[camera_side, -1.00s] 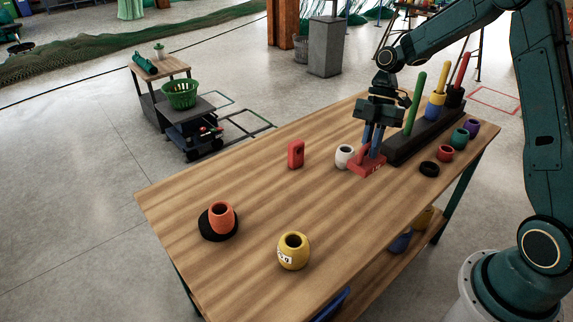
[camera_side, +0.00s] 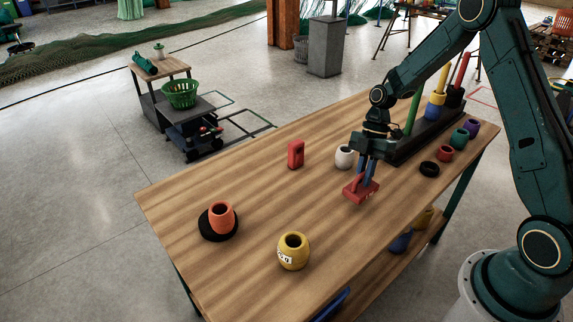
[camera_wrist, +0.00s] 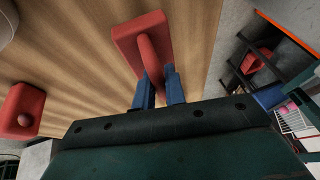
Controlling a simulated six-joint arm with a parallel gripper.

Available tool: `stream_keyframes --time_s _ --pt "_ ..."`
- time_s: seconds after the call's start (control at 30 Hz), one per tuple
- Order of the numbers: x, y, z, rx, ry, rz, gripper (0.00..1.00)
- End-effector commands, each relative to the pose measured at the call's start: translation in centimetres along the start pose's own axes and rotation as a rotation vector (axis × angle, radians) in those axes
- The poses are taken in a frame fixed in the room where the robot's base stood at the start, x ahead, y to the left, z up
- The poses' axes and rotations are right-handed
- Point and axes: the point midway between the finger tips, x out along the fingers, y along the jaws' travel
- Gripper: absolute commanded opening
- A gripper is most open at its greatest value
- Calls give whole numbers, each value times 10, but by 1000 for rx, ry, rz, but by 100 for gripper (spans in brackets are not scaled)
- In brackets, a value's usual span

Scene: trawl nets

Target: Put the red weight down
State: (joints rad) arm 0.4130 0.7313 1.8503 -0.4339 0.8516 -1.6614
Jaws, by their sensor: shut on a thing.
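The red weight (camera_side: 358,192) is a flat red block with a raised handle. My gripper (camera_side: 368,176) has its blue fingers shut on that handle, and the block hangs tilted, seemingly a little above the wooden table (camera_side: 250,185). In the wrist view the red weight (camera_wrist: 132,38) lies beyond the fingers, with its curved handle between the blue fingertips (camera_wrist: 160,82). Part of the handle is hidden by the fingers.
A red block (camera_side: 296,154) and a white float (camera_side: 344,157) stand nearby. A yellow float (camera_side: 293,252) and an orange float on a black ring (camera_side: 220,218) stand towards the front left. A peg rack (camera_side: 420,140) lies behind my gripper. The table's middle is clear.

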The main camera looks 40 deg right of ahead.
Motion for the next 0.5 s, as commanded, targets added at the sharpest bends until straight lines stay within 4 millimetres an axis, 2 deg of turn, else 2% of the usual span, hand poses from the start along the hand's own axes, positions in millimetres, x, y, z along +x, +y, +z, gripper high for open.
stream_keyframes --time_s 0.3,0.5 --pt "27 6 11 -1 1 -2 0" --pt "35 8 14 -2 0 0 0"
